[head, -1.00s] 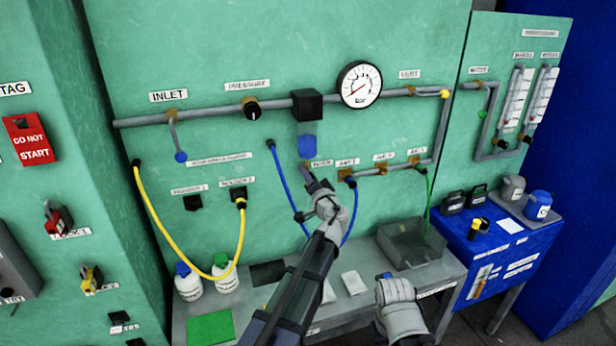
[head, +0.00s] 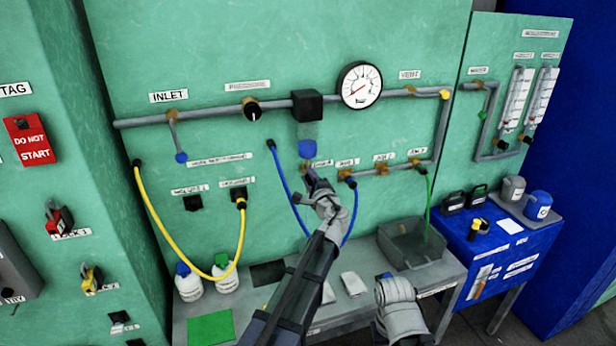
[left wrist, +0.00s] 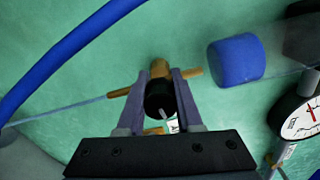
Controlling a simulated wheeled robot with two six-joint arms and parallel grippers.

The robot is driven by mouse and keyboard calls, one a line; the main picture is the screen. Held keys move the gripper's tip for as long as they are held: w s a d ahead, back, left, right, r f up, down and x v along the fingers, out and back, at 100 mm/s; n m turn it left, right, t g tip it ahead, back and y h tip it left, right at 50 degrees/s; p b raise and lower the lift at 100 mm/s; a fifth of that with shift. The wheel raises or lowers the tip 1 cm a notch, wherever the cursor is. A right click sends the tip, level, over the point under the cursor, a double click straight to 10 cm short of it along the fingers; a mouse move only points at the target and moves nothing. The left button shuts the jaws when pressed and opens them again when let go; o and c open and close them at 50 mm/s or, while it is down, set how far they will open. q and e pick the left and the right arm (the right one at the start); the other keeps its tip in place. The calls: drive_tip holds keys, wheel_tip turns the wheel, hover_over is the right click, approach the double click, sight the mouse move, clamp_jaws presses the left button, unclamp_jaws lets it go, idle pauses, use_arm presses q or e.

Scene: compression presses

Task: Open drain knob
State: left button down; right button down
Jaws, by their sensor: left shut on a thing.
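The drain knob (left wrist: 158,97) is a dark round knob on a brass fitting, just below the blue bowl (head: 307,147) of the filter unit. My left gripper (left wrist: 160,78) has one finger on each side of the knob and is shut on it. In the head view my left gripper (head: 312,176) reaches up to the panel below the bowl and hides most of the knob. The blue bowl also shows in the left wrist view (left wrist: 235,60), right of the knob. My right wrist shows low in the head view, but its fingers cannot be made out.
A blue hose (head: 281,185) hangs just left of my left gripper and loops behind it. The gauge (head: 360,85) and grey pipe (head: 205,115) are above. A yellow hose (head: 165,240) hangs at left. A bench with a grey bin (head: 412,262) stands below.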

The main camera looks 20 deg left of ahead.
use_arm(q)
drive_tip(key=shift+m, duration=0.7)
drive_tip(key=c, duration=0.6)
unclamp_jaws()
drive_tip(key=shift+s, duration=0.1)
drive_tip(key=v, duration=0.7)
drive_tip(key=shift+s+d, duration=0.25)
